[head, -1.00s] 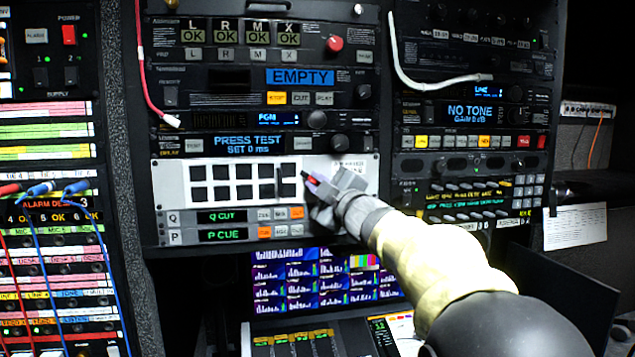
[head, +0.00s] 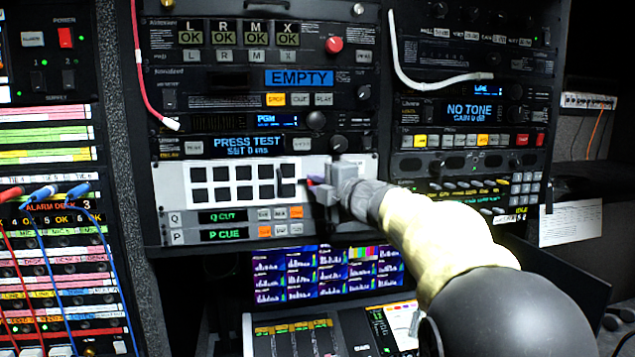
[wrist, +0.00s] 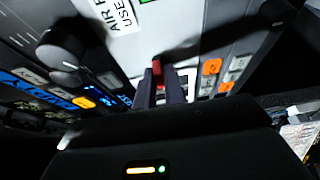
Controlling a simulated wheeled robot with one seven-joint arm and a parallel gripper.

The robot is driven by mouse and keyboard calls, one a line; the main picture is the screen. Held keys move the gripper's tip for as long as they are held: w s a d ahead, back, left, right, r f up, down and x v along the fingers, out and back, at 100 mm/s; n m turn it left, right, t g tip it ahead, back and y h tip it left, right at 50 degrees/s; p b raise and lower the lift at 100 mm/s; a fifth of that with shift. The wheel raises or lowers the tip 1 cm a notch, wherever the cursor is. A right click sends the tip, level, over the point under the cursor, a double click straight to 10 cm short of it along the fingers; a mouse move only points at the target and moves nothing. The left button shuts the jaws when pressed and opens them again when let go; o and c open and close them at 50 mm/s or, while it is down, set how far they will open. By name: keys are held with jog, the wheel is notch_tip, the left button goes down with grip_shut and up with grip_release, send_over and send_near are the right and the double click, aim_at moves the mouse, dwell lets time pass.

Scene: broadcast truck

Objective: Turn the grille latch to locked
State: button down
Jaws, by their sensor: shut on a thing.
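The white grille panel (head: 172,185) with dark square openings is in the middle rack in the head view. My gripper (head: 314,183) is at the grille's right side. In the wrist view its two dark fingers (wrist: 160,90) are closed around the red-tipped latch (wrist: 157,68). The red tip shows between and just beyond the fingertips. In the head view my gripper hides most of the latch, with only a small red spot visible. The latch's pointing and any lock markings cannot be read clearly.
A Q CUT and P CUE button panel (head: 222,225) lies just below the grille. A PRESS TEST unit (head: 248,143) with knobs is just above. A white cable (head: 398,60) hangs on the right rack, and monitors (head: 320,272) stand below.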

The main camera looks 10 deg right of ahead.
jog(key=c, duration=1.5)
grip_release()
jog(key=shift+s, duration=0.15)
jog(key=b+v, duration=0.4)
jog(key=v, duration=1.3)
jog(key=shift+b, duration=0.3)
